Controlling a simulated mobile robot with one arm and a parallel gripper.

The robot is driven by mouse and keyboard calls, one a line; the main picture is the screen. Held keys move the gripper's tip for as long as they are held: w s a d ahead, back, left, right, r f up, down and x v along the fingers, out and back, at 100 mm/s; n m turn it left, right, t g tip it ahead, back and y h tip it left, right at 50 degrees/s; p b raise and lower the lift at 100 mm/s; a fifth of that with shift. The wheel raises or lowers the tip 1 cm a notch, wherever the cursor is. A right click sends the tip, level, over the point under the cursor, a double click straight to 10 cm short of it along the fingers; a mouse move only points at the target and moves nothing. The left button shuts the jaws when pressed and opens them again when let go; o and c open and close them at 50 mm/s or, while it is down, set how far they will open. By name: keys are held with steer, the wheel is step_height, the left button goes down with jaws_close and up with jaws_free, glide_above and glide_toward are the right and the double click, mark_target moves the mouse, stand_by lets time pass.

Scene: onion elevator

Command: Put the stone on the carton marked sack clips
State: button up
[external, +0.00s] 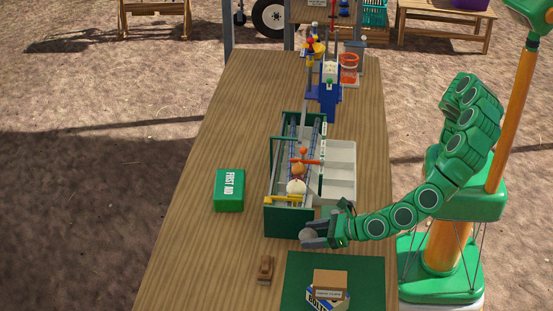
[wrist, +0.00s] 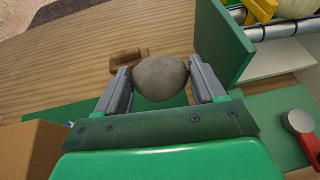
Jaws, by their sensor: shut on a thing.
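My gripper (external: 318,236) is shut on a grey, rounded stone (external: 307,235), just in front of the near end of the green-framed machine. In the wrist view the stone (wrist: 160,77) sits between both fingers of my gripper (wrist: 162,84). A small brown carton (external: 330,279) with a white label, too small to read surely, stands at the near edge of the external view, in front of and slightly right of my gripper. A brown carton surface (wrist: 30,148) also shows at the lower left of the wrist view. The carton's top looks bare.
A blue, yellow and white box (external: 328,299) marked with bolts is by the carton, on a green mat (external: 370,275). A brown wooden block (external: 265,270) lies left. The green-framed machine (external: 291,220), white tray (external: 341,170) and green first aid box (external: 229,190) stand beyond.

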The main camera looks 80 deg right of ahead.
steer(key=shift+a+r, duration=0.15)
steer(key=shift+r, duration=0.2)
step_height(320, 180, up, 6)
steer(key=y, duration=0.1)
glide_above(339, 285)
steer(key=w+d, duration=0.3)
steer(key=d, duration=0.2)
steer(key=s+a+r+n, duration=0.1)
steer(key=s+a+r, duration=0.2)
steer(key=a+r, duration=0.2)
steer(key=shift+f, duration=4.05)
steer(key=shift+f, duration=0.15)
steer(key=o, duration=1.3)
steer(key=shift+s+r, duration=0.1)
steer(key=shift+r, duration=0.1)
steer(key=v, duration=1.1)
steer(key=shift+s+d+r, duration=0.1)
steer(key=shift+s, duration=0.3)
